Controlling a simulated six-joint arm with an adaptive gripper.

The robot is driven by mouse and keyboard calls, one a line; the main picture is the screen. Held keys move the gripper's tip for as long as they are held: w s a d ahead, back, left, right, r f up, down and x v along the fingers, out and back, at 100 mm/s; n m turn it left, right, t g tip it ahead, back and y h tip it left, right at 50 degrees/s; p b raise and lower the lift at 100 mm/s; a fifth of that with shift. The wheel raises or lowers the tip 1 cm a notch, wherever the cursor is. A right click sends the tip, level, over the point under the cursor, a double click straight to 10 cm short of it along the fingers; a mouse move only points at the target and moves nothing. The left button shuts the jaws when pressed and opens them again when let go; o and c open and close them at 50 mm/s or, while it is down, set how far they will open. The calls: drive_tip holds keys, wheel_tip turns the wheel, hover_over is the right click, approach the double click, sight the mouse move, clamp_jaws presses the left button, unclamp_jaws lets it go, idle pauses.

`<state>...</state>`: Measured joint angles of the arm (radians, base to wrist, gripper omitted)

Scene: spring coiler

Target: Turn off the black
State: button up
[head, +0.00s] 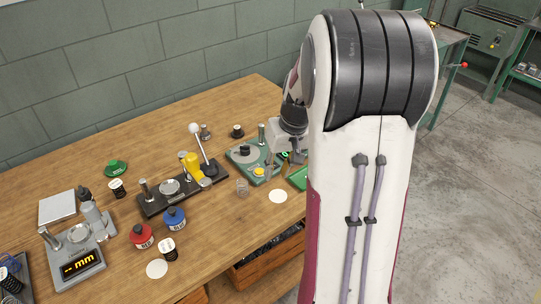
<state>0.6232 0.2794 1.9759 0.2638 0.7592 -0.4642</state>
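A green machine (240,160) stands toward the right end of the wooden table. It carries a grey disc with a black knob (245,150), a yellow button (259,171) and a small green spot at its right. My gripper (284,163) hangs over or beside the machine's right side, partly hidden by my arm. Its fingertips are too small to read, and I cannot tell whether it touches anything. Other black things are a black base with a white-knobbed lever (194,129) and a small black-topped piece (237,131) behind the machine.
A gauge with a lit display (82,265) is at the left. A clear cup (242,186) and white disc (278,196) lie in front. My arm blocks the table's right end.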

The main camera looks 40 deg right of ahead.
drive_tip(key=w+d+n+t, duration=0.2)
drive_tip(key=w+d+n, duration=0.1)
drive_tip(key=w+d, duration=0.4)
drive_tip(key=shift+w+n+h, duration=0.35)
drive_tip(key=shift+n+h, duration=0.05)
drive_tip(key=shift+a, duration=0.1)
drive_tip(key=shift+x, duration=3.85)
clamp_jaws()
